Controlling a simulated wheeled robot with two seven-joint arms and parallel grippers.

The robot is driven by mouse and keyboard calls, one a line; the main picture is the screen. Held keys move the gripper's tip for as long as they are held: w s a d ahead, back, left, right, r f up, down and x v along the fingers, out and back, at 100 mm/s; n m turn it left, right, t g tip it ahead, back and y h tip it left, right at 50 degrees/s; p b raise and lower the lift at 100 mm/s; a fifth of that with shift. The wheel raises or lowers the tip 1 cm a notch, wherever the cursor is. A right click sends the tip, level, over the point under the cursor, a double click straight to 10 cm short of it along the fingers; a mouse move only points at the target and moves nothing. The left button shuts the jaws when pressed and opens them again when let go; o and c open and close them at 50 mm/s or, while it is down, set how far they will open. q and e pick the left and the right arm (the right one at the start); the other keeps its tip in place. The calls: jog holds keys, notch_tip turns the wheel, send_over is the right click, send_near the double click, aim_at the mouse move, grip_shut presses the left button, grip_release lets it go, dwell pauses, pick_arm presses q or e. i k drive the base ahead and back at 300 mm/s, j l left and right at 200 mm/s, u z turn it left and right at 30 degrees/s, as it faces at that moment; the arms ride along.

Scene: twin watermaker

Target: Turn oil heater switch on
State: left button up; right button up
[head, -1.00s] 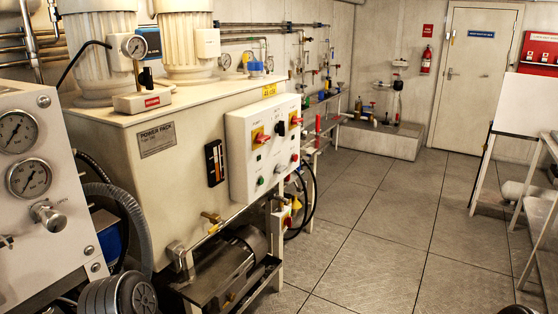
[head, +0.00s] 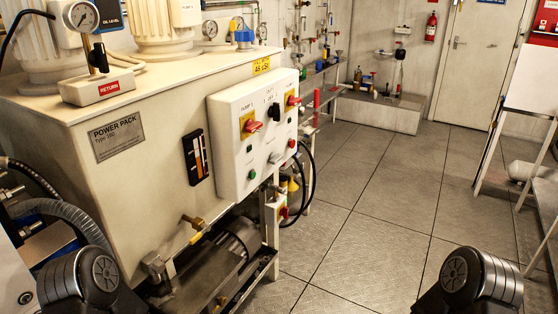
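A white control box (head: 250,135) is fixed to the front of the cream power pack (head: 125,150). It carries two red-on-yellow rotary switches, one on the left (head: 251,124) and one on the right (head: 292,100), with a black knob (head: 274,112) between them. Below are a green button (head: 251,175), a small grey switch (head: 275,158) and a red button (head: 292,144). I cannot read which label says oil heater. Parts of my two arms show at the bottom left and bottom right. Neither gripper is in view.
A motor (head: 225,255) sits on a low frame under the power pack. Grey hoses (head: 65,215) run at the left. Black hoses hang right of the box. The tiled floor (head: 370,220) is open in the middle. A white stand (head: 530,90) is at the right.

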aim_at(274, 158)
jog(key=i+l, duration=0.35)
jog(key=l, duration=0.15)
jog(key=i+l, duration=0.35)
jog(key=l, duration=0.15)
jog(key=i+l, duration=0.35)
jog(key=l, duration=0.15)
jog(key=i+l, duration=0.35)
jog(key=l, duration=0.15)
jog(key=i+l, duration=0.3)
jog(key=l, duration=0.2)
jog(key=i+l, duration=0.35)
jog(key=l, duration=0.15)
jog(key=i+l, duration=0.35)
jog(key=l, duration=0.15)
jog(key=i+l, duration=0.35)
jog(key=l, duration=0.15)
jog(key=u, duration=1.35)
